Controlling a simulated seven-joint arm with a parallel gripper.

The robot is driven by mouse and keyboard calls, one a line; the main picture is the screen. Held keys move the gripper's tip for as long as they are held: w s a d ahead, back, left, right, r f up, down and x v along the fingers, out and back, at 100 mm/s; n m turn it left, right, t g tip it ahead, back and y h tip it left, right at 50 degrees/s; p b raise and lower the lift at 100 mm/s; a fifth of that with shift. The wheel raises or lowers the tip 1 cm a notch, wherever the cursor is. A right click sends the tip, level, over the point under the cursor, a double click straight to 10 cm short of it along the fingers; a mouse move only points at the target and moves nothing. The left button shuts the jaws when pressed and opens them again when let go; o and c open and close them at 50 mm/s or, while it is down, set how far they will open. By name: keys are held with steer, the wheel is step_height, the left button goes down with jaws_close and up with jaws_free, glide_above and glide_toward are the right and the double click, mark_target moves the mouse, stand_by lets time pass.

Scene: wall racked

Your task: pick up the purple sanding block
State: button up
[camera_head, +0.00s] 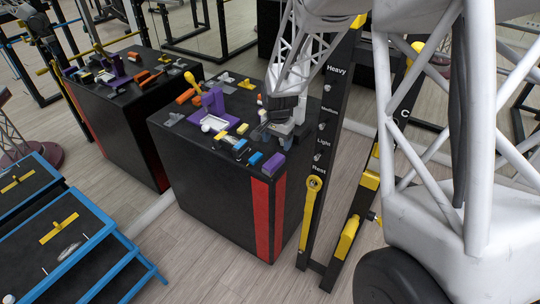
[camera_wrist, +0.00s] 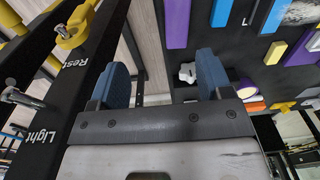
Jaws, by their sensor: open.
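The purple sanding block (camera_head: 273,164) appears to be the small purple block lying on the black box top (camera_head: 180,130), near its front right edge. In the wrist view, a purple block (camera_wrist: 178,22) that looks like the same one lies at the upper middle, beyond my fingertips and apart from them. My gripper (camera_head: 278,131) is over the right part of the box top, behind the block in the head view. In the wrist view my gripper (camera_wrist: 163,75) shows two blue fingers spread wide with nothing between them.
A blue block (camera_head: 255,158) lies left of the purple one. A purple stand (camera_head: 213,103) and several small items crowd the box top. A black rack (camera_head: 318,150) with yellow parts stands close on the right. A similar box (camera_head: 130,95) at left looks like a reflection.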

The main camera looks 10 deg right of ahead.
steer(key=m, duration=0.1)
glide_above(274, 160)
steer(key=f, duration=0.6)
steer(key=shift+s+f, duration=0.2)
steer(key=shift+f, duration=0.15)
steer(key=shift+f, duration=1.25)
steer(key=shift+w+f, duration=0.15)
steer(key=shift+f, duration=2.45)
steer(key=c, duration=1)
steer(key=shift+c, duration=0.2)
steer(key=shift+r, duration=0.1)
